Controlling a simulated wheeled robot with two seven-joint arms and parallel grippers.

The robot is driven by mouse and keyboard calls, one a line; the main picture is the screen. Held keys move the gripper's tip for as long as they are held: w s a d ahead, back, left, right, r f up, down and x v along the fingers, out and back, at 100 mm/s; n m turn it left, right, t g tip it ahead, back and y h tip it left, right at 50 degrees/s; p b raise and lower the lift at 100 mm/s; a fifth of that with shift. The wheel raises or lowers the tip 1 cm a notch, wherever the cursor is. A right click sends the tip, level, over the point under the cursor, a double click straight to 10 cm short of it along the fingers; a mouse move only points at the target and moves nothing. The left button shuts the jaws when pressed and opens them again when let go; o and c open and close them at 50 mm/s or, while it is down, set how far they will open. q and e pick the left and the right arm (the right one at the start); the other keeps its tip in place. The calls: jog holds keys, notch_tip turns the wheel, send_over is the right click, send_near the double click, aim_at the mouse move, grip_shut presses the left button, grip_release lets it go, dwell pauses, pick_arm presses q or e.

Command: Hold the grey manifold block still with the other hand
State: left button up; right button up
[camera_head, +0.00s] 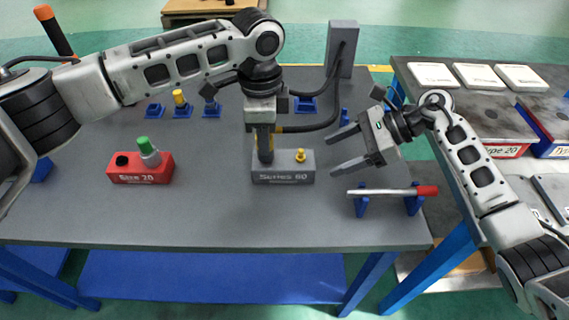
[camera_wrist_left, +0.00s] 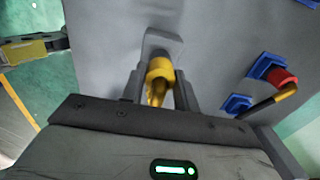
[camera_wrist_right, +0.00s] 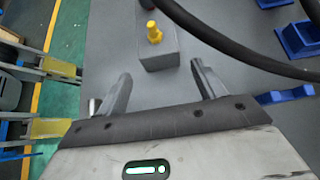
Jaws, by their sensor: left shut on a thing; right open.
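The grey manifold block (camera_head: 283,178), marked Series 60, lies on the table, with a small yellow fitting (camera_head: 300,156) upright on its right half. My left gripper (camera_head: 265,155) points down over the block's left half. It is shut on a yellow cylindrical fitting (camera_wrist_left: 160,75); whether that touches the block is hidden. My right gripper (camera_head: 340,150) is open and empty, to the right of the block and apart from it. In the right wrist view the block's end (camera_wrist_right: 160,55) and its yellow fitting (camera_wrist_right: 153,32) lie ahead, between and beyond the open fingers.
A black hose (camera_head: 318,126) loops from a grey post (camera_head: 342,50) to near my left gripper. A red-handled rod (camera_head: 385,191) rests on blue stands in front of my right gripper. A red block (camera_head: 140,176) stands at left. Blue holders (camera_head: 182,111) are at the back.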

aim_at(314, 163)
jog(key=shift+x, duration=3.15)
jog(key=c, duration=1)
